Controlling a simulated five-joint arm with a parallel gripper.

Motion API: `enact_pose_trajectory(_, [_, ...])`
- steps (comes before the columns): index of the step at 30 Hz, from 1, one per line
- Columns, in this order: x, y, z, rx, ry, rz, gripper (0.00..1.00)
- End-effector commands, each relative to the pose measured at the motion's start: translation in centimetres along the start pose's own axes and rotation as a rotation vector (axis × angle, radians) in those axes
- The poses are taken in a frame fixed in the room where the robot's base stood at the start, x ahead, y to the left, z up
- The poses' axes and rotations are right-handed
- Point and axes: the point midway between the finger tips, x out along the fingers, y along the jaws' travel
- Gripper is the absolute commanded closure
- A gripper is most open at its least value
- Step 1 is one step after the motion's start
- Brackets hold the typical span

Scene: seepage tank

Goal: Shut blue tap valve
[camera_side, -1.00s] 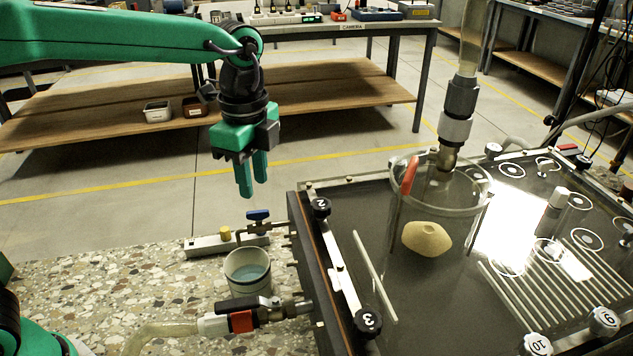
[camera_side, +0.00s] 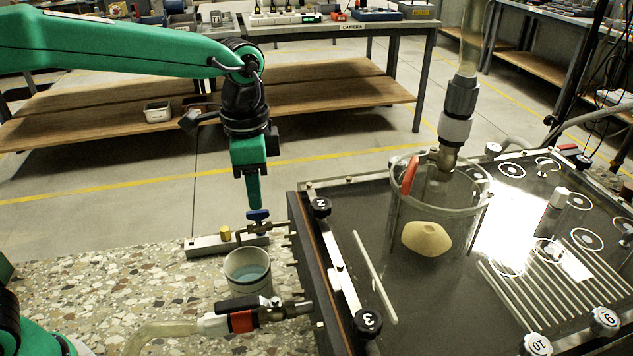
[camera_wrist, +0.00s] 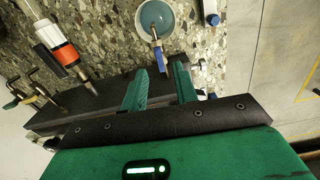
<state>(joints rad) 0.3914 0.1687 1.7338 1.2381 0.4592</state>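The blue tap valve (camera_side: 258,215) sits on a small brass-and-metal fitting left of the tank, above a pale bar. In the wrist view its blue handle (camera_wrist: 161,60) lies lengthwise, pointing toward my gripper. My gripper (camera_side: 254,206) points down just above the handle, seen edge-on in the side view. The wrist view shows my gripper (camera_wrist: 161,70) open, with one green finger on each side of the handle's line. The handle's near end is about level with the fingertips. I cannot tell whether either finger touches it.
A white cup of bluish water (camera_side: 247,271) stands close below the tap. A red-and-black valve with a hose (camera_side: 240,318) is in front of it. The dark tank (camera_side: 305,240) edge is close on the right. The floor left of the tap is clear.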

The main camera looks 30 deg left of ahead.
Motion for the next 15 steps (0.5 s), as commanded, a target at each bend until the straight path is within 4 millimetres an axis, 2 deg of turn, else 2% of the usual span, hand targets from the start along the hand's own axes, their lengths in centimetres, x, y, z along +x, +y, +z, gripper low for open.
enact_pose_trajectory(6, [2.3, 0.0, 0.0, 0.002, -0.003, 0.001, 0.71])
enact_pose_trajectory(15, [3.7, 0.0, 0.0, 0.003, -0.001, 0.001, 0.71])
